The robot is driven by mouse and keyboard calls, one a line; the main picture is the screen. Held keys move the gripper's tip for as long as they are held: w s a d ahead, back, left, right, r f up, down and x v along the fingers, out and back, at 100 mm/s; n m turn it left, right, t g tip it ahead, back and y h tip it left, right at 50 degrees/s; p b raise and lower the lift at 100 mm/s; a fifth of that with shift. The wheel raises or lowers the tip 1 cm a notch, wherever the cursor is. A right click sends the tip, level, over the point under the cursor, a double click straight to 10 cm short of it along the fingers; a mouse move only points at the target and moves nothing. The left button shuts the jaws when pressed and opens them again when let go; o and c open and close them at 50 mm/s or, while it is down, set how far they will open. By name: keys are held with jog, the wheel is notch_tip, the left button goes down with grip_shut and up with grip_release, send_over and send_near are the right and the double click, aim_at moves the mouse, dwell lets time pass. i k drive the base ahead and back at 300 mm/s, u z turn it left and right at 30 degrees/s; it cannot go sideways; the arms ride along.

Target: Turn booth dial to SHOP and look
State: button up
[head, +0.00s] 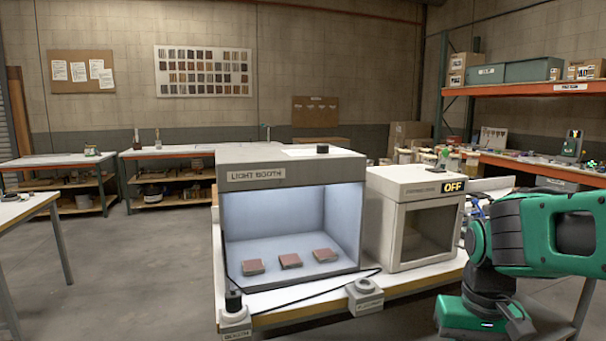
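The light booth (252,177) stands on a white table, its front open and its inside lit bluish white. Three small reddish-brown sample blocks lie in a row on its floor: left (253,267), middle (290,261) and right (325,255). A black dial (234,300) sits on a small grey box at the table's front left corner, labelled BOOTH. Its setting is too small to read. My green arm is at the lower right, apart from the dial and the booth. I cannot make out gripper fingers in the head view.
A second control box (365,298) with a pale round knob sits at the front edge. A black cable (310,293) runs across the tabletop. Right of the booth stands a white cabinet (402,184) with an OFF display (453,187). Open floor lies left of the table.

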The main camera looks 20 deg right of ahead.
aim_at(321, 149)
jog(key=u, duration=0.05)
jog(key=k, duration=1.05)
jog(key=z, duration=0.45)
jog(key=i, duration=1.6)
jog(key=u, duration=0.4)
jog(key=k, duration=0.5)
jog(key=z, duration=0.05)
jog(key=i, duration=0.5)
